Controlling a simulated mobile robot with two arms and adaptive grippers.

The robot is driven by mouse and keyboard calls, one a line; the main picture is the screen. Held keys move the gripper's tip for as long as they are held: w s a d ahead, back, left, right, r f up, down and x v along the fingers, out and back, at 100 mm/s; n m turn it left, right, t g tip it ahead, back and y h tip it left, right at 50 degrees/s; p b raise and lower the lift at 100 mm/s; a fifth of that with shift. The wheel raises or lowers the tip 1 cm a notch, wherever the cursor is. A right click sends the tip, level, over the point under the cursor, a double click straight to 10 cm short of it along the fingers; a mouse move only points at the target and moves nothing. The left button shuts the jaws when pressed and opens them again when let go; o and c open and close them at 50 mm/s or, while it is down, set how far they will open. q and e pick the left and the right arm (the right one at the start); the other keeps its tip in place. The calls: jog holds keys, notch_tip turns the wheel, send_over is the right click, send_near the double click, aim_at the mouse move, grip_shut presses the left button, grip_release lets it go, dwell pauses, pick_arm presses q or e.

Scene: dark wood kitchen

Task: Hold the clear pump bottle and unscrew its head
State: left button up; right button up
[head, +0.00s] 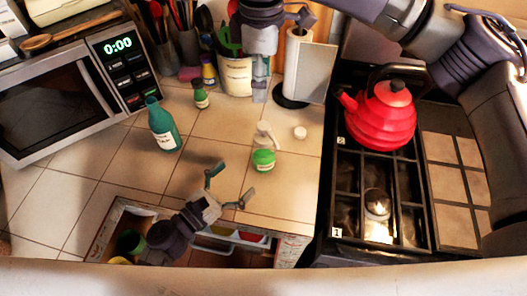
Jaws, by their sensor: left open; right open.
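The clear pump bottle (263,158), with a green lower part, stands upright on the tiled counter. Its upper part is pale and too small to make out in detail. A small white round piece (300,133) lies on the counter to its right; I cannot tell whether it is a pump part. My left gripper (229,182) is open and empty, below and left of the bottle, apart from it. My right gripper (260,88) is open and points down above and behind the bottle, without touching it.
A teal bottle (163,128) and small green bottle (201,97) stand left. A utensil crock (235,76) and paper towel holder (304,66) stand behind. A red kettle (381,115) sits on the stove at right, a microwave (50,100) at left. An open drawer (118,215) is below.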

aim_at(255, 161)
pick_arm(q)
jog(key=x, duration=0.9)
jog(key=shift+w+f, duration=0.1)
jog(key=shift+w, duration=0.2)
jog(key=shift+w+d, duration=0.3)
jog(key=shift+w, duration=0.1)
pick_arm(e)
jog(key=shift+w+f, duration=0.15)
jog(key=shift+w, duration=0.2)
